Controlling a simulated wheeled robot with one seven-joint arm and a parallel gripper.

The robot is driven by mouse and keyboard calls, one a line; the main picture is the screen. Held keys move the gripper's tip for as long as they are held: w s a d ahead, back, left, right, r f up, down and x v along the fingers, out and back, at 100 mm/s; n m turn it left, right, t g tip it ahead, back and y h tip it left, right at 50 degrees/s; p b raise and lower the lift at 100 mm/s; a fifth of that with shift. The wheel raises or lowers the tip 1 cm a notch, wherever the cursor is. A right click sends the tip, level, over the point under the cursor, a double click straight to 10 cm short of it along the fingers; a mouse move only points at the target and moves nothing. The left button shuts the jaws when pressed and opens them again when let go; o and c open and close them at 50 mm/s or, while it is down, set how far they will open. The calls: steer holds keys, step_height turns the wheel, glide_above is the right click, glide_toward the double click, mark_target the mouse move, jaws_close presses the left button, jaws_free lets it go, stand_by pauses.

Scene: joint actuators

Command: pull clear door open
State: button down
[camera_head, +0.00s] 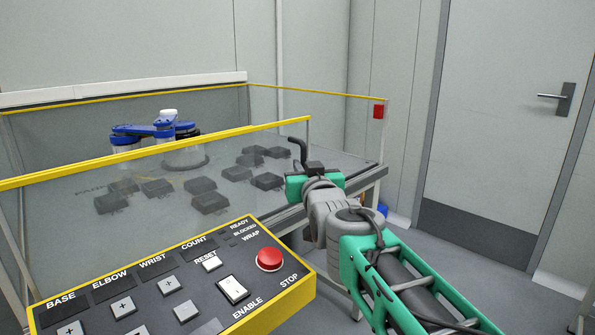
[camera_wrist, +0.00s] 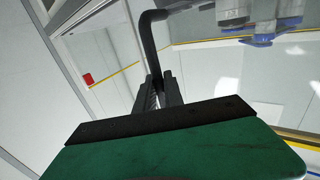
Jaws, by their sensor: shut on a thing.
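The clear door (camera_head: 225,170) is a see-through panel with a yellow top edge along the front of the enclosure. Its right end stands apart from the corner post in the head view. A dark bent handle (camera_head: 298,146) shows at that end; in the wrist view the handle (camera_wrist: 150,45) rises from between the fingers and curves right. My gripper (camera_head: 313,168) is at this end of the door. In the wrist view its dark fingers (camera_wrist: 158,95) are shut on the handle. The exact contact is partly hidden in the head view.
A yellow-rimmed control panel (camera_head: 190,285) with a red stop button (camera_head: 269,259) stands in front. Inside the enclosure are a small blue and white arm (camera_head: 165,132) and several dark blocks (camera_head: 210,203). A red block (camera_head: 379,111) sits on the corner post. Floor at right looks clear.

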steer(key=shift+s+a, duration=0.1)
steer(key=shift+a, duration=0.05)
steer(key=c, duration=1.5)
jaws_free()
steer(key=shift+o, duration=0.2)
